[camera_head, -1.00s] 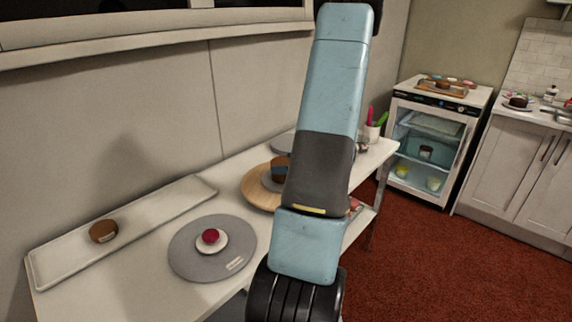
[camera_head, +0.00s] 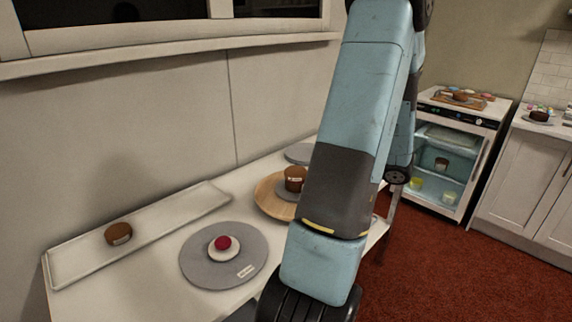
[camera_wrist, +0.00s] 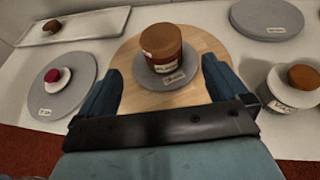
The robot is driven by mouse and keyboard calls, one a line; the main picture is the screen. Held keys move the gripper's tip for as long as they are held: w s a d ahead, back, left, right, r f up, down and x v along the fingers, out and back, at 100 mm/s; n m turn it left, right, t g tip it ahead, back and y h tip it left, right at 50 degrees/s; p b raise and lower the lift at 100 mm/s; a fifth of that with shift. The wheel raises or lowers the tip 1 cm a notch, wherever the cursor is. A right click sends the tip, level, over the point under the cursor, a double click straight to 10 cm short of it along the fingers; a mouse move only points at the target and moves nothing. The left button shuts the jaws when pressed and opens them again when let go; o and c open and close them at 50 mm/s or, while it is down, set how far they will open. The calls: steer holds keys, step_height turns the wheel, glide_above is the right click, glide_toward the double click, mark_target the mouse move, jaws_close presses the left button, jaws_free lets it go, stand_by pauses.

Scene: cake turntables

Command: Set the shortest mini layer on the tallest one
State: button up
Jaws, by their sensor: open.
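A tall round layer (camera_wrist: 160,45), brown above and dark red below with a white label, stands upright on a small grey disc (camera_wrist: 180,79) on a wooden turntable (camera_wrist: 136,99). In the head view this layer (camera_head: 294,178) is partly beside my arm. My gripper (camera_wrist: 158,82) is open and empty, its blue fingers either side of the disc's near side, apart from the layer. A low brown layer (camera_head: 118,234) lies on a white tray. A small white layer with a red top (camera_head: 223,246) sits on a grey turntable (camera_head: 204,272). My gripper is hidden in the head view.
The white tray (camera_head: 75,270) runs along the wall. Another grey disc (camera_wrist: 268,16) lies behind the wooden turntable. In the wrist view, a brown piece (camera_wrist: 303,77) rests on a labelled white-and-grey stand (camera_wrist: 285,98) at right. Bare white table shows between the turntables.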

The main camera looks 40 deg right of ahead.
steer(key=w+a+r+n+g+y, duration=0.2)
steer(key=a+r+n+g, duration=0.25)
steer(key=a+n, duration=0.6)
steer(key=w+a+r+n+g+y, duration=0.15)
steer(key=a+r+n+g, duration=0.35)
steer(key=a, duration=1)
steer(key=s+a+r+n+t+h, duration=0.1)
steer(key=s+a+r+n+h, duration=0.2)
steer(key=s+a+r+n, duration=0.2)
steer(key=s+a+r+n+t+h, duration=0.1)
steer(key=s+a+r+n+h, duration=0.3)
steer(key=a+n, duration=0.4)
steer(key=shift+s+a+r+n, duration=0.15)
steer(key=shift+s+r+n, duration=0.55)
steer(key=shift+n, duration=1.55)
steer(key=shift+w+r, duration=0.2)
steer(key=shift+w, duration=0.05)
